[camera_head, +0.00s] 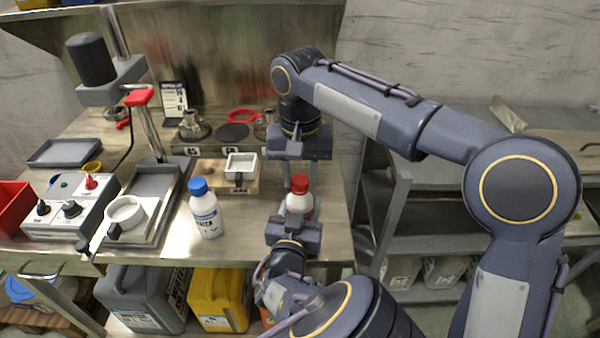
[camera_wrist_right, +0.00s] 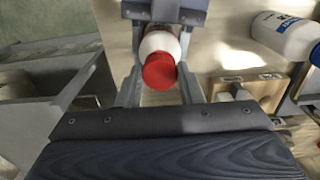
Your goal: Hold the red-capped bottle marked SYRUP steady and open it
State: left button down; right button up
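The red-capped bottle (camera_head: 298,203) stands upright near the front right of the steel worktop. Its white body is mostly covered by grippers and no label text is readable. My left gripper (camera_head: 297,212) reaches in from the front, its fingers closed on either side of the white body. My right gripper (camera_head: 300,176) comes from behind, with its fingers on both sides of the red cap. In the right wrist view, the cap (camera_wrist_right: 159,71) sits between the right fingers (camera_wrist_right: 160,66), with a narrow gap visible on each side. The left gripper's dark body shows at the top there.
A white bottle with a blue cap (camera_head: 204,208) stands to the left. Behind are a wooden block with a square white cup (camera_head: 241,164) and several burner plates. A switch box (camera_head: 70,208) and tray with a round white cup (camera_head: 124,213) are at left.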

jog(key=shift+c, duration=1.4)
jog(key=n, duration=0.4)
jog(key=shift+c, duration=0.2)
jog(key=n, duration=0.5)
jog(key=shift+n, duration=0.3)
jog(key=shift+r, duration=0.1)
jog(key=shift+r, duration=1)
